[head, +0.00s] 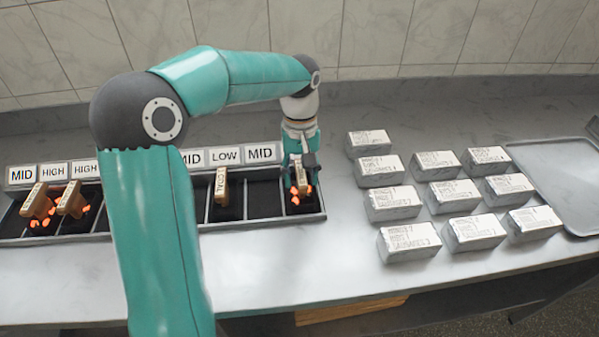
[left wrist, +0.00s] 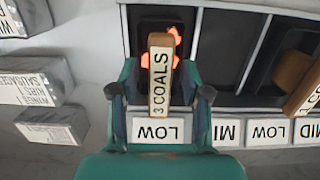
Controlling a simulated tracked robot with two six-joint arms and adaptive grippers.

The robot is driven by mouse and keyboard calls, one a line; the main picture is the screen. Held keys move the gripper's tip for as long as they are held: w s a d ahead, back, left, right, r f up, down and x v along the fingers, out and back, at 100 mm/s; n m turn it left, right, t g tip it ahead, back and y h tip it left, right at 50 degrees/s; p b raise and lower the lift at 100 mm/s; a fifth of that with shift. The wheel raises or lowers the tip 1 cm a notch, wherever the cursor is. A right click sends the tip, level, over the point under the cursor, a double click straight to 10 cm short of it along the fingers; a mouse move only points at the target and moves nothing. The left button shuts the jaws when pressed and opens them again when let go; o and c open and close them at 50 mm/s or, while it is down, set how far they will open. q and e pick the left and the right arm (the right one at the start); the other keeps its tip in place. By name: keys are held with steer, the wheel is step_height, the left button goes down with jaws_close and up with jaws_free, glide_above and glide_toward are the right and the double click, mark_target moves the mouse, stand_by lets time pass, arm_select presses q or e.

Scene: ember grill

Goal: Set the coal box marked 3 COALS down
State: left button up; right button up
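The coal box marked 3 COALS (left wrist: 160,75) sits at the end compartment behind the LOW sign in the left wrist view, with glowing coals beside it. In the head view this box (head: 302,188) is at the right end of the long black tray (head: 265,222), partly hidden by my gripper. My left gripper (head: 301,165) is over it. In the left wrist view its fingers (left wrist: 160,92) stand on either side of the box with dark gaps between, so it looks open. My right gripper is not in view.
A coal box (head: 220,186) marked 1 COAL stands in another compartment to the left. Two more coal boxes (head: 38,202) stand at the far left. Several silver packets (head: 392,203) cover the counter to the right, near a grey tray (head: 530,160). My left arm hides some middle compartments.

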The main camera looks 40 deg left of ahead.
arm_select(q)
step_height(320, 180, up, 12)
steer(key=a+p, duration=0.1)
steer(key=shift+w+p, duration=0.3)
steer(key=shift+w, duration=0.15)
steer(key=shift+s+a, duration=0.1)
stand_by(0.5)
